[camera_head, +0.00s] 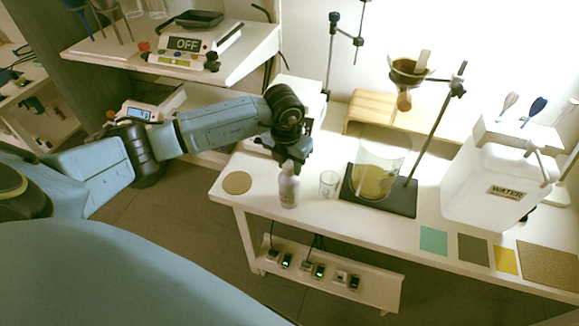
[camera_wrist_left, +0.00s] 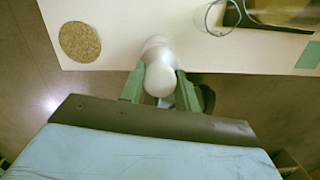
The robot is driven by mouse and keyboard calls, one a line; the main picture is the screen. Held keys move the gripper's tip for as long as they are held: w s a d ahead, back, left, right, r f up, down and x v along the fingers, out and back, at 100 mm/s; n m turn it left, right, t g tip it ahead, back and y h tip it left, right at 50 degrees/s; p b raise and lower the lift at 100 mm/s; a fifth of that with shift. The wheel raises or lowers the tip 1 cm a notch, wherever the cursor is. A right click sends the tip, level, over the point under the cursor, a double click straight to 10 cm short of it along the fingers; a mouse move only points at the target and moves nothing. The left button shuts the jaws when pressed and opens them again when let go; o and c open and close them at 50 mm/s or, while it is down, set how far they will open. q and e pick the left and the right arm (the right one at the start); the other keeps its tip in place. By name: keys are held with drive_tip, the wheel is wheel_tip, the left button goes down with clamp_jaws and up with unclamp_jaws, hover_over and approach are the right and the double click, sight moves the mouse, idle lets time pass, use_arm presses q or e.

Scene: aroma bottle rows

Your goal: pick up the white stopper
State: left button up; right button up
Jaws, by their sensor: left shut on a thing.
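A white bottle (camera_head: 289,190) stands upright near the front edge of the white table. The white stopper (camera_wrist_left: 159,77) is at its top, between the fingers of my left gripper (camera_wrist_left: 160,88) in the left wrist view. In the head view my left gripper (camera_head: 290,163) is directly above the bottle and hides the stopper there. The gripper is shut on the stopper. The bottle's shoulder (camera_wrist_left: 155,45) shows just beyond the fingers. I cannot tell whether the stopper is still seated in the bottle. My right gripper is not in view.
A clear glass (camera_head: 329,184) stands right beside the bottle. A large beaker (camera_head: 378,170) stands on a black stand base (camera_head: 401,205) with a rod and funnel (camera_head: 408,72). A round cork mat (camera_head: 237,183) lies to the left. A water container (camera_head: 490,185) is at the right.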

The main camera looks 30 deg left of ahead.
sight(290, 163)
use_arm(q)
drive_tip(key=shift+r, duration=0.15)
wheel_tip(290, 163, up, 10)
drive_tip(key=shift+f, duration=0.1)
idle(0.3)
